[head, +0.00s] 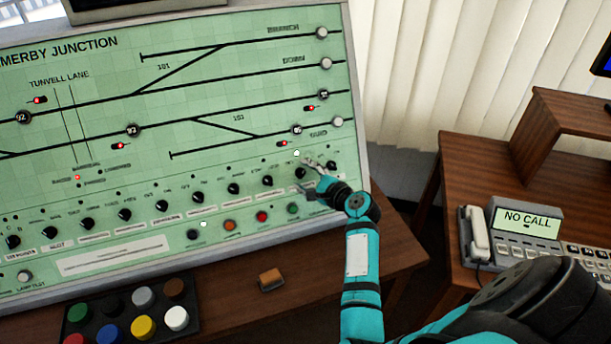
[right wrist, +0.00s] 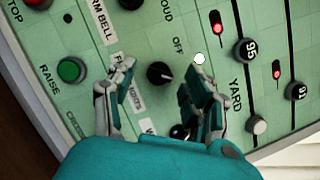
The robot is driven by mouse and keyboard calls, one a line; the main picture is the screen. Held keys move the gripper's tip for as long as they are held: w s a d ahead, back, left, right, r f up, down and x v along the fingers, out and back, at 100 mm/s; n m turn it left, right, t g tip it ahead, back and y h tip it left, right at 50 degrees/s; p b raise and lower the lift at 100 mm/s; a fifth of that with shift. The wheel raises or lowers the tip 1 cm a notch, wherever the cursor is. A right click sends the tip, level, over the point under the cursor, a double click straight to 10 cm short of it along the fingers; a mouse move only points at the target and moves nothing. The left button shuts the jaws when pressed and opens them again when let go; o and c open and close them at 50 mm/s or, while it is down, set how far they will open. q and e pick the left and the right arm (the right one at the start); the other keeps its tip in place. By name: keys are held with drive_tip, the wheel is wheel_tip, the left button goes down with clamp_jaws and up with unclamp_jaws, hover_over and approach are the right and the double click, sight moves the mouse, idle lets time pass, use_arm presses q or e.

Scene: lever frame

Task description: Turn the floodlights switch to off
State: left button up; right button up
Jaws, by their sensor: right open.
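The floodlights switch is a small black rotary knob (right wrist: 159,73) on the green panel (head: 240,100). In the right wrist view, its label is partly covered by a finger, and "OFF" is printed above it and a little to the right. My right gripper (right wrist: 162,69) is open, with one finger on each side of the knob; I cannot tell whether either touches it. In the head view my right gripper (head: 308,177) is at the lower right of the panel. The knob's pointer direction is unclear. My left gripper is not in view.
A white lamp (right wrist: 199,58) glows by the right finger. A green RAISE button (right wrist: 71,70) and a red button (head: 261,217) sit nearby. More knobs line the row to the left. A phone (head: 478,235) stands on the right-hand desk.

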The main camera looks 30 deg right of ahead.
drive_tip(key=shift+w, duration=0.15)
drive_tip(key=shift+c, duration=0.4)
clamp_jaws()
drive_tip(key=n+p, duration=0.2)
drive_tip(key=n, duration=0.1)
drive_tip(key=shift+r+g+y, duration=0.2)
drive_tip(key=shift+g+y, duration=0.1)
drive_tip(key=shift+g, duration=0.1)
drive_tip(key=n+g+p, duration=0.1)
drive_tip(key=n, duration=0.1)
drive_tip(key=n+p, duration=0.2)
drive_tip(key=shift+d+r+n+g, duration=0.1)
drive_tip(key=shift+n+g, duration=0.2)
drive_tip(key=shift+g, duration=0.1)
drive_tip(key=n+g+p, duration=0.1)
drive_tip(key=n+p, duration=0.2)
drive_tip(key=n, duration=0.1)
drive_tip(key=shift+w+n+g+p, duration=0.1)
drive_tip(key=shift+n+g+p, duration=0.4)
drive_tip(key=shift+n+p, duration=0.55)
